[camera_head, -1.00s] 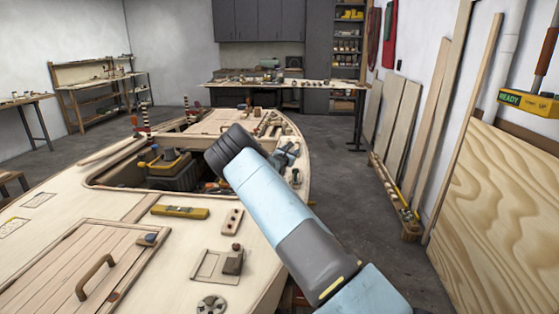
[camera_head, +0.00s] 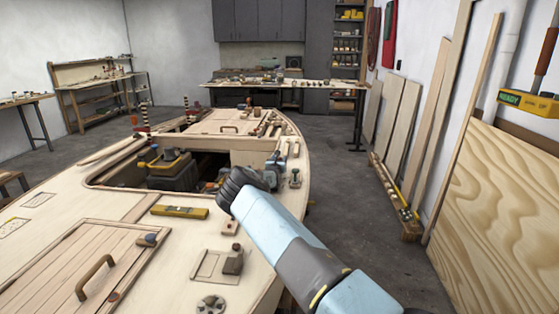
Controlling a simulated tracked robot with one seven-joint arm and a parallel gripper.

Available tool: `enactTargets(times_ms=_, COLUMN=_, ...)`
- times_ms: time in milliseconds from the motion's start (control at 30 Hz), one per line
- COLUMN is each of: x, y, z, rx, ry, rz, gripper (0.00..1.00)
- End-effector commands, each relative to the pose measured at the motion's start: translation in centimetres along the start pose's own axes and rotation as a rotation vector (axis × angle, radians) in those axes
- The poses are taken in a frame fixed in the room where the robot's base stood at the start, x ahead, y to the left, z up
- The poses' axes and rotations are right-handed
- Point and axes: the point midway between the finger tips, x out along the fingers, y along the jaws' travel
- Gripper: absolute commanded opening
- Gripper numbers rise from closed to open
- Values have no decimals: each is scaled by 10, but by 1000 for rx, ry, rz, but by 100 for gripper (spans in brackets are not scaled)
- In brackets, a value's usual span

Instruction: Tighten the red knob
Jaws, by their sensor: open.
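My arm reaches forward from the bottom right over the right side of the plywood hull deck (camera_head: 185,255). Its dark wrist is above the deck beside the open hatch. My gripper (camera_head: 276,164) shows only in part, as small grey pieces just beyond the wrist; its fingertips are not clear. I cannot make out a red knob for certain. A small reddish part (camera_head: 211,186) shows at the right end of the hatch, close to the left of my wrist. Nothing can be seen held.
A dark engine-like block (camera_head: 172,172) with yellow parts stands in the open hatch. A yellow level (camera_head: 180,212) and a wooden block (camera_head: 233,262) lie on the deck. Striped posts (camera_head: 145,118) stand farther left. Grey floor (camera_head: 345,220) is free at right.

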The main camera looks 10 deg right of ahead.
Motion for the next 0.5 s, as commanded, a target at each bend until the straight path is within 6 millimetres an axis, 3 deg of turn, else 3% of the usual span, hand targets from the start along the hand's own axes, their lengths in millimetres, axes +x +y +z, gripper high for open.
enactTargets(times_ms=200, x=14, y=0, z=0, rx=1, ry=0, rz=0, gripper=51)
enactTargets(times_ms=500, x=18, y=0, z=0, rx=1, ry=0, rz=0, gripper=51)
